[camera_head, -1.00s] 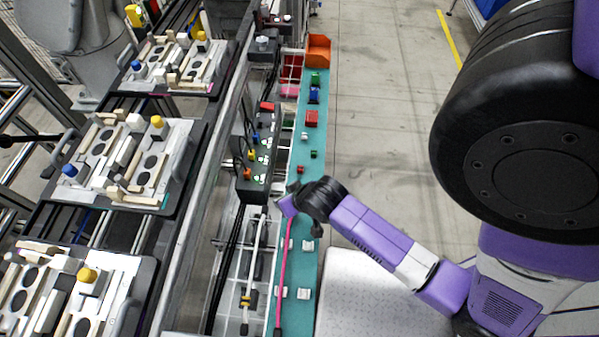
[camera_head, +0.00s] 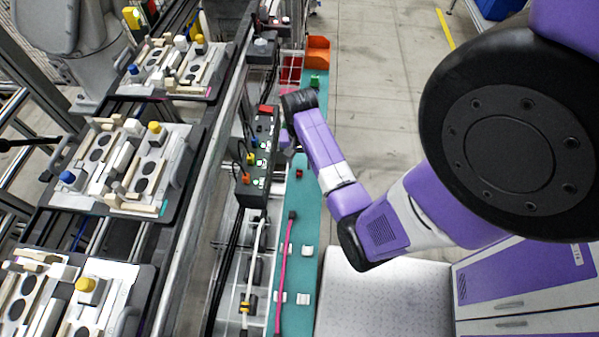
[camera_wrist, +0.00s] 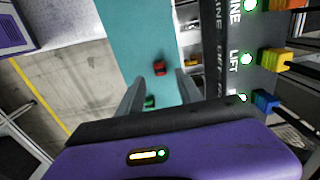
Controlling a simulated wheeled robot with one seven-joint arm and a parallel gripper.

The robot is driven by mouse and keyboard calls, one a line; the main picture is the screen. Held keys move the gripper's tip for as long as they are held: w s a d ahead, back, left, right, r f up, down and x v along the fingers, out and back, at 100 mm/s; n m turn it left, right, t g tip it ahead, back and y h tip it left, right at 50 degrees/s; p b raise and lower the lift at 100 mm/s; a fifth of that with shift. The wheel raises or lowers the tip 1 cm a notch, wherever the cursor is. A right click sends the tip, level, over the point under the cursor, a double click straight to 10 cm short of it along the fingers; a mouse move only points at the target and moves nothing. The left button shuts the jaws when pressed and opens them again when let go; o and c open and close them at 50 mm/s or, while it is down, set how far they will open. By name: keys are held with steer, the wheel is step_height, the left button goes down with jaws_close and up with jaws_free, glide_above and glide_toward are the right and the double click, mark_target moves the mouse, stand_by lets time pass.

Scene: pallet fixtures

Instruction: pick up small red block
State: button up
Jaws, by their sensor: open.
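The small red block (camera_head: 299,174) lies on the teal strip, in the open part below my gripper in the head view. In the wrist view the small red block (camera_wrist: 159,68) shows just beyond the gap between my fingertips, apart from them. My gripper (camera_wrist: 158,86) is open and empty above the strip. In the head view my gripper (camera_head: 286,145) hangs from my wrist near the strip's left edge. A small green block (camera_wrist: 150,102) shows between the fingers, close to the left one. My forearm hides part of the strip in the head view.
A black control box (camera_head: 257,160) with buttons and plugs stands beside the strip (camera_head: 300,215) on the left. White clips and a pink cable (camera_head: 284,260) lie nearer. An orange bin (camera_head: 317,55) and a green block (camera_head: 314,81) are at the far end. Open floor lies right.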

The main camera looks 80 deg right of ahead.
mark_target(300, 172)
steer(key=shift+a+f, duration=0.1)
steer(key=shift+f, duration=2.3)
jaws_close()
